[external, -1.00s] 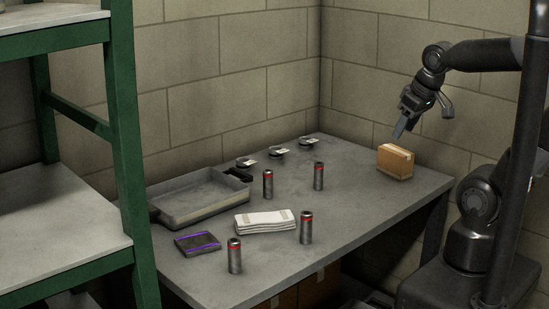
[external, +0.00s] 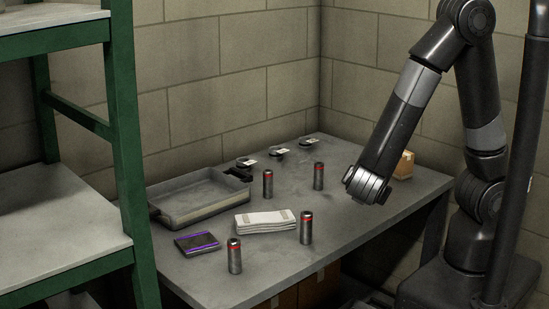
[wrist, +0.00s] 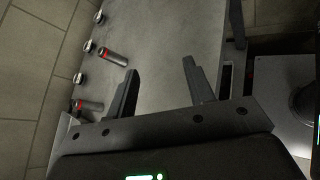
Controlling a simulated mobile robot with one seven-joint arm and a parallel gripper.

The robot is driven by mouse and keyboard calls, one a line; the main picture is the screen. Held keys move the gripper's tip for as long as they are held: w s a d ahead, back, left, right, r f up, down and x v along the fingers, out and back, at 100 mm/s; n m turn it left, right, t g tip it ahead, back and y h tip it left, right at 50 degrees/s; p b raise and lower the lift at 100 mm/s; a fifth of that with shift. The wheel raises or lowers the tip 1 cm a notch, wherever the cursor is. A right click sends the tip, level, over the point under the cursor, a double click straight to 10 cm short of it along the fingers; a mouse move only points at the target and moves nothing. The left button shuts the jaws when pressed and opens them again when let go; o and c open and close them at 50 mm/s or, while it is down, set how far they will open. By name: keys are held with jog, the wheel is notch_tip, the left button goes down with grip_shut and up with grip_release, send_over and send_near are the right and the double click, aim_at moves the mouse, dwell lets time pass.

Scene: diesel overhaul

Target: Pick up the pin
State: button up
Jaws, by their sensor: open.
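Several upright grey metal cylinders with red bands near the top, which look like the pins, stand on the grey table. In the external view one pin (external: 268,184) is near the tray, another pin (external: 319,177) is at the back, a third pin (external: 306,228) is beside the white cloth, and another pin (external: 234,256) is at the front. My gripper (wrist: 160,66) is open and empty above the table. In the external view the fingers are hidden by my wrist.
The table (external: 340,225) holds a grey tray (external: 205,211), a folded white cloth (external: 265,222), a dark purple-striped packet (external: 198,243) and several small round parts (external: 277,153). A cardboard box (external: 404,165) is partly behind my arm. A green shelf (external: 125,150) stands left.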

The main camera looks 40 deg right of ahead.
aim_at(309, 222)
jog(key=a+n+t, duration=0.2)
jog(key=a+f+n+t+y, duration=0.1)
jog(key=a+n+t, duration=0.1)
jog(key=a+n, duration=0.1)
jog(key=s+a+f+n+t+y, duration=0.1)
jog(key=a+n+t, duration=0.1)
jog(key=a, duration=0.1)
jog(key=shift+s+a+f, duration=0.1)
jog(key=shift+a+f, duration=0.05)
jog(key=shift+f, duration=0.1)
jog(key=s+a+f+n+t+y, duration=0.3)
jog(key=s+a+n+t+y, duration=0.15)
jog(key=a+n+y, duration=0.3)
jog(key=shift+n, duration=0.35)
jog(key=w, duration=1)
jog(key=shift+w+a+f, duration=0.1)
jog(key=shift+w+f, duration=0.05)
jog(key=shift+w, duration=0.25)
grip_shut()
